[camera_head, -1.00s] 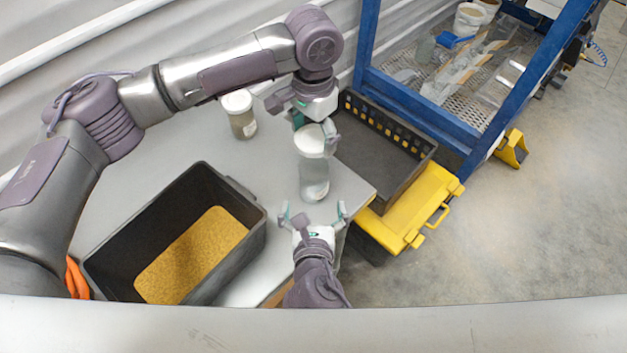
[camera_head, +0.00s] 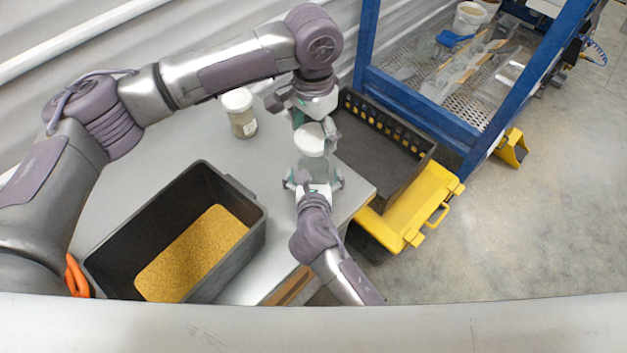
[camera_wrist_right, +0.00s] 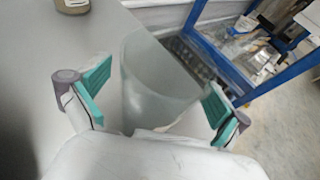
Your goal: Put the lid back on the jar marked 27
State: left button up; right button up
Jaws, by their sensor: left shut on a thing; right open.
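A clear, frosted jar (camera_head: 314,166) stands upright near the table's right edge; no number is readable on it. A white lid (camera_head: 309,140) shows over its top in the head view; I cannot tell whether it touches the rim. My left gripper (camera_head: 314,124) is shut on the lid from behind. My right gripper (camera_head: 313,181) is open, low at the jar's near side, with a finger to either side. In the right wrist view the jar (camera_wrist_right: 152,85) stands between the open fingers (camera_wrist_right: 155,95), apart from both.
A second jar with a white lid (camera_head: 238,101) stands at the table's back. A black bin (camera_head: 125,235) with golden grain is at front left. A dark crate (camera_head: 375,150) and yellow case (camera_head: 420,205) lie right of the table, by a blue frame (camera_head: 415,98).

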jog(key=c, duration=1.7)
pick_arm(q)
jog(key=shift+f, duration=2.5)
pick_arm(e)
jog(key=shift+c, duration=0.2)
pick_arm(q)
jog(key=shift+f, duration=0.1)
jog(key=shift+f, duration=0.75)
jog(key=shift+f, duration=0.6)
